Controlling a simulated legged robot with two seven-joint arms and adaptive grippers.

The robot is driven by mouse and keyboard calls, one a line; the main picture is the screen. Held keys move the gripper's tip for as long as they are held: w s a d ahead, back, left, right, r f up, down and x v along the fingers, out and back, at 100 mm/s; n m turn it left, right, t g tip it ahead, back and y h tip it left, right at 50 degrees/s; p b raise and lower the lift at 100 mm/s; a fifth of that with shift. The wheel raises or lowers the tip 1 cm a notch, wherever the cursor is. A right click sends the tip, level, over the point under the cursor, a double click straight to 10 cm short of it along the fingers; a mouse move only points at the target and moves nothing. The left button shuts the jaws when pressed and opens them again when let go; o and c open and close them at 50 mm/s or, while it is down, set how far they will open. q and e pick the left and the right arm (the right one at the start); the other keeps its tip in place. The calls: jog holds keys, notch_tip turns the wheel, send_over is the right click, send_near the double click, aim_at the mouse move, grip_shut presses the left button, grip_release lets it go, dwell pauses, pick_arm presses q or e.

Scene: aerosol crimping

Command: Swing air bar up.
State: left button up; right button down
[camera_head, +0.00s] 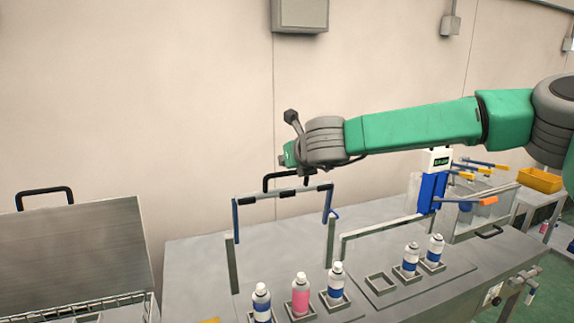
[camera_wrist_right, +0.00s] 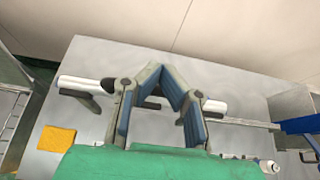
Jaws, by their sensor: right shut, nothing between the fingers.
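The air bar (camera_head: 270,195) is a grey-and-black bar on two blue side arms. It stands raised above two grey posts, over a row of spray cans, and a black handle (camera_head: 285,178) shows just above it. My right gripper (camera_head: 291,163) is at the bar, its arm reaching in from the right. In the right wrist view its blue-padded fingers (camera_wrist_right: 157,72) meet at the tips, shut with nothing between them. The pale bar (camera_wrist_right: 85,82) shows on both sides of the fingers there. Whether they touch it, I cannot tell. My left gripper is not in view.
Cans (camera_head: 300,296) stand in square holders at the bench front. A lower grey frame (camera_head: 388,226) stands to the right, near a blue-and-white device (camera_head: 433,185). A metal lid (camera_head: 85,245) stands at the left, and a yellow bin (camera_head: 540,180) at the far right.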

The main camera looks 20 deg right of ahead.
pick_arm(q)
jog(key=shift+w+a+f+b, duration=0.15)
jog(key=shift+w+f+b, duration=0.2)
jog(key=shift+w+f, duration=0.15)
pick_arm(e)
notch_tip(320, 180, up, 10)
jog(key=w, duration=0.1)
jog(key=shift+a+f, duration=0.2)
jog(key=shift+a, duration=0.1)
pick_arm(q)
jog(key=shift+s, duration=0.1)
